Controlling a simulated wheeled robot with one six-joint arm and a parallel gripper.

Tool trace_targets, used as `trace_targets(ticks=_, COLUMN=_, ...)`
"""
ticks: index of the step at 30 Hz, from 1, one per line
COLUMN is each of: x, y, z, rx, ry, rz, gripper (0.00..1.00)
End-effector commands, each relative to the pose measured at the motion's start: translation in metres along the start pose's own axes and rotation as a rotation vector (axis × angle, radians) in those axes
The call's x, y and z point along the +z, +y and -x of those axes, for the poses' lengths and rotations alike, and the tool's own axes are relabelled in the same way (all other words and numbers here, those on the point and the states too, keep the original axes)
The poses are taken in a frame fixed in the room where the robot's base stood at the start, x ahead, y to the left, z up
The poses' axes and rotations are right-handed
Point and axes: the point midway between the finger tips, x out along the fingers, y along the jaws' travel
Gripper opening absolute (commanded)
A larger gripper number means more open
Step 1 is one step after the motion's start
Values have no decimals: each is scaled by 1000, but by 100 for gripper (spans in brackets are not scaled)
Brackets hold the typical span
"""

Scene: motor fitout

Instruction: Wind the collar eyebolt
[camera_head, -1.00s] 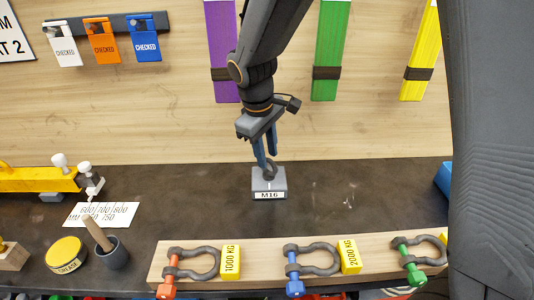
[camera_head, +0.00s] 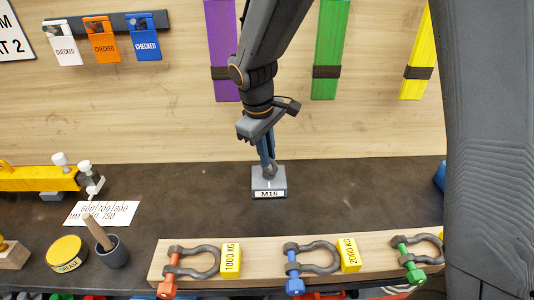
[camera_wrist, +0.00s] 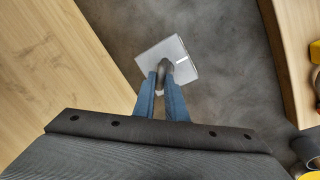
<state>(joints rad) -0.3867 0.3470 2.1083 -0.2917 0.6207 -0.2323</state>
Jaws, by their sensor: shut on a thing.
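The collar eyebolt (camera_head: 270,172) is a dark grey ring standing on a small light grey block (camera_head: 262,187) labelled M16, on the dark bench top. It also shows in the wrist view (camera_wrist: 161,70), between the fingertips and over the block (camera_wrist: 181,51). My gripper (camera_head: 268,163) reaches down from above with its blue fingers shut on the eyebolt's ring. In the wrist view my gripper (camera_wrist: 164,82) has one finger on each side of the ring. The eyebolt's shank and the seat under its collar are hidden.
A wooden board with shackles (camera_head: 265,262) runs along the bench front. A grease tin (camera_head: 66,252), a pot with a brush (camera_head: 113,252) and a yellow beam (camera_head: 38,179) are at left. Coloured slings hang on the wall behind. The bench around the block is clear.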

Motion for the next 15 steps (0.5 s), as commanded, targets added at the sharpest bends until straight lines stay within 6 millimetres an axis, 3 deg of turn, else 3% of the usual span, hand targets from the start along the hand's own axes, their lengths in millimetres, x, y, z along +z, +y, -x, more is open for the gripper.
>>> trace_targets(ticks=15, x=0, y=0, z=0, rx=0, ry=-17, rz=-80, gripper=0)
